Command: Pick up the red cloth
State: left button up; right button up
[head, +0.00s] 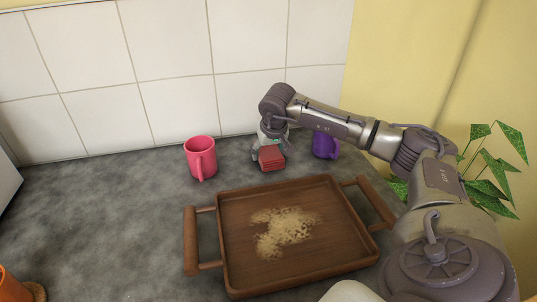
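The red cloth (271,158) is a small folded block on the grey counter, behind the wooden tray and between two mugs. My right gripper (269,149) reaches down over it from above, with its fingers at the cloth's sides. I cannot tell whether the fingers press on the cloth or stand apart from it. The cloth seems to be at counter level, but its underside is hard to see. My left gripper is not in view.
A pink mug (201,158) stands left of the cloth, a purple mug (325,146) right. A plant (488,182) is at the far right.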

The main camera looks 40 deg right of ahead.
aim_at(268, 149)
jog(key=c, duration=0.5)
jog(key=shift+r, duration=0.55)
notch_tip(268, 149, up, 3)
jog(key=shift+w+f, duration=0.1)
jog(key=s+d+r+b, duration=0.2)
jog(key=s+d+r, duration=0.3)
jog(key=s, duration=0.5)
notch_tip(268, 149, up, 3)
jog(key=shift+s+d+f, duration=0.2)
jog(key=shift+d, duration=0.1)
